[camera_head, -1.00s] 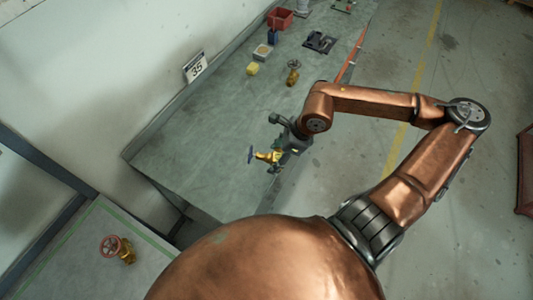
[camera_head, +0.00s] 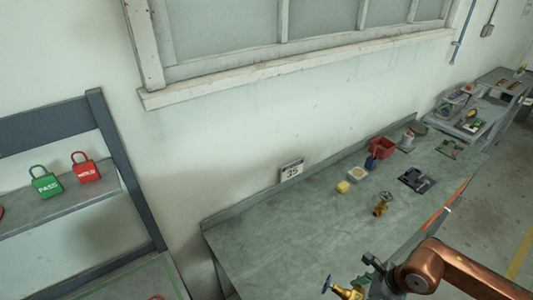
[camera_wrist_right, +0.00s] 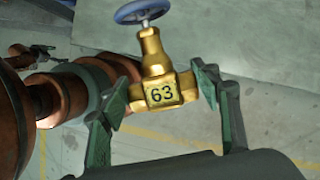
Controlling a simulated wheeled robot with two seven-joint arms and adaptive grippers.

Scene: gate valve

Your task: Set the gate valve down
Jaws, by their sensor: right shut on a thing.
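The gate valve is brass with a blue handwheel and a plate reading 63. It shows in the right wrist view (camera_wrist_right: 162,94) and at the bottom edge of the head view (camera_head: 347,292). My right gripper (camera_wrist_right: 162,88) is shut on it, one finger at each end of the body. The handwheel points toward the top of the wrist view. In the head view my right gripper (camera_head: 366,287) is partly cut off at the bottom, by the near edge of the grey bench (camera_head: 285,245). Any gap between valve and bench cannot be judged. My left gripper is not in view.
Another brass valve (camera_head: 381,205) stands farther along the bench, near a yellow block (camera_head: 342,187), a tray (camera_head: 357,174), a red bin (camera_head: 382,148) and a dark fixture (camera_head: 415,181). A sign reading 35 (camera_head: 291,171) stands at the wall. The bench's near-left part is clear.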

